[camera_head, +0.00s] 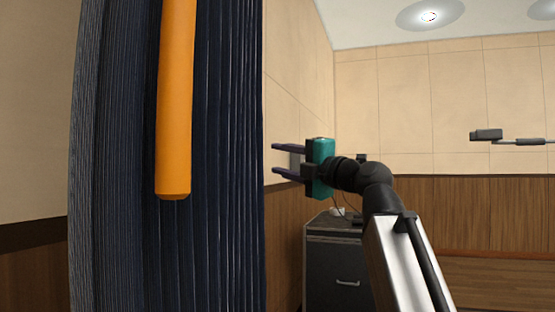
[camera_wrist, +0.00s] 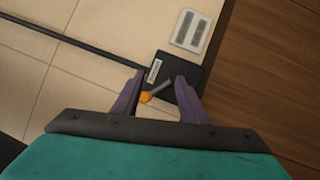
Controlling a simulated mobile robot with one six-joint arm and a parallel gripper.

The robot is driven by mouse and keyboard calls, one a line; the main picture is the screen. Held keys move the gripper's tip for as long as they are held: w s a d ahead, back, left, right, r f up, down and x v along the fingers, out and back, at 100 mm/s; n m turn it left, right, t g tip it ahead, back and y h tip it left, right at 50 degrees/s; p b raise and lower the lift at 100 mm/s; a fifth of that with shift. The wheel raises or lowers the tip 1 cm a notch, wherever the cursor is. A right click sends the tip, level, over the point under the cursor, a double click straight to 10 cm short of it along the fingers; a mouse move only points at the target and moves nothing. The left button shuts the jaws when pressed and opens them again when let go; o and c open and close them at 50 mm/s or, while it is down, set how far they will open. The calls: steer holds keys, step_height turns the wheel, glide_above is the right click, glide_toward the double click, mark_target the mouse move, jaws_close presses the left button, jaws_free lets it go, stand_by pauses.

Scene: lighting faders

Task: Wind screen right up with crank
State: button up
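In the wrist view a small crank with a grey arm (camera_wrist: 160,87) and an orange knob (camera_wrist: 146,97) sits on a black box (camera_wrist: 163,66) with a white label, on the tiled wall. My gripper (camera_wrist: 159,78) is open, its two purple fingers on either side of the crank in the picture. The knob lies close to the left finger; I cannot tell whether they touch. In the head view my gripper (camera_head: 274,158) points left, its fingers apart, near the edge of the dark curtain. The crank does not show there. I cannot make out a screen in either view.
A dark blue curtain (camera_head: 228,240) and a hanging orange cylinder (camera_head: 175,100) fill the left of the head view. A dark cabinet (camera_head: 335,265) stands below my gripper. In the wrist view, a black bar (camera_wrist: 75,42) and a white plate (camera_wrist: 191,31) are near the box.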

steer(key=shift+s+d+f, duration=0.1)
steer(key=shift+d+f, duration=0.15)
steer(key=shift+d, duration=0.35)
steer(key=shift+s+d, duration=0.1)
steer(key=p+v, duration=0.5)
steer(key=v, duration=0.8)
steer(key=shift+s+d+f, duration=0.15)
steer(key=shift+s+f, duration=0.05)
steer(key=shift+s, duration=0.05)
stand_by(0.3)
